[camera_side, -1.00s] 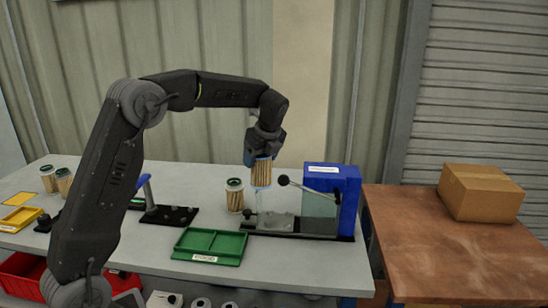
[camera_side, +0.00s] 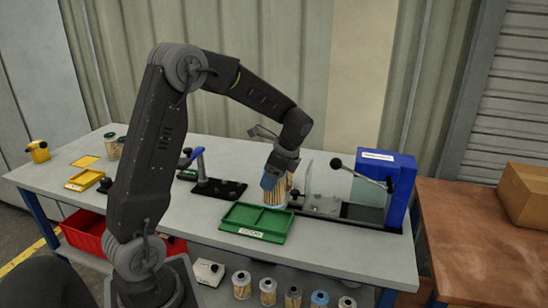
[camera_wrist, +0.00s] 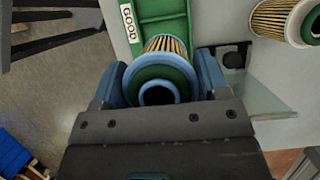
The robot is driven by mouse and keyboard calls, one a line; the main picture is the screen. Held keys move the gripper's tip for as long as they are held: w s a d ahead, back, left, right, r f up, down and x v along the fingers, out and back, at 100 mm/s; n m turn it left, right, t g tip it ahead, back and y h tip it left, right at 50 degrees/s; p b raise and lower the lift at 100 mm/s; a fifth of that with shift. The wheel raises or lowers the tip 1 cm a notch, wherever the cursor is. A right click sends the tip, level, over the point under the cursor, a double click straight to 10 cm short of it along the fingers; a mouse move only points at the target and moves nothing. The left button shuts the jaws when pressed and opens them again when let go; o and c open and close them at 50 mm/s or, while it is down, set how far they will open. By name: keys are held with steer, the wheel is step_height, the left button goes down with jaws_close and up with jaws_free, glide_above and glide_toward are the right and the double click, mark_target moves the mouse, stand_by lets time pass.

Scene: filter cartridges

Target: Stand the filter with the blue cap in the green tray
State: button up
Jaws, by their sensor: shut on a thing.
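My gripper (camera_side: 274,180) is shut on a pleated tan filter (camera_side: 275,196). In the wrist view the filter (camera_wrist: 160,80) sits between the blue fingers (camera_wrist: 162,72), its end toward the camera showing blue and green rings around a dark hole. The green tray (camera_side: 229,223) lies on the bench, with a divider and a GOOD label on its front; part of it also shows in the wrist view (camera_wrist: 163,32). The filter hangs near the tray's back right corner in the side view. I cannot tell whether its lower end touches anything.
A green-ringed filter (camera_wrist: 282,20) stands close by on the right in the wrist view. A blue-ended fixture (camera_side: 399,190) with a lever stands right of the tray. A yellow tray (camera_side: 85,180) lies far left. Several filters (camera_side: 267,291) stand below the bench.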

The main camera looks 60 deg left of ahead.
mark_target(273, 192)
steer(key=shift+f, duration=3.25)
steer(key=shift+f, duration=0.5)
steer(key=o, duration=1.1)
steer(key=shift+o, duration=0.2)
steer(key=shift+r, duration=0.15)
steer(key=shift+r, duration=0.85)
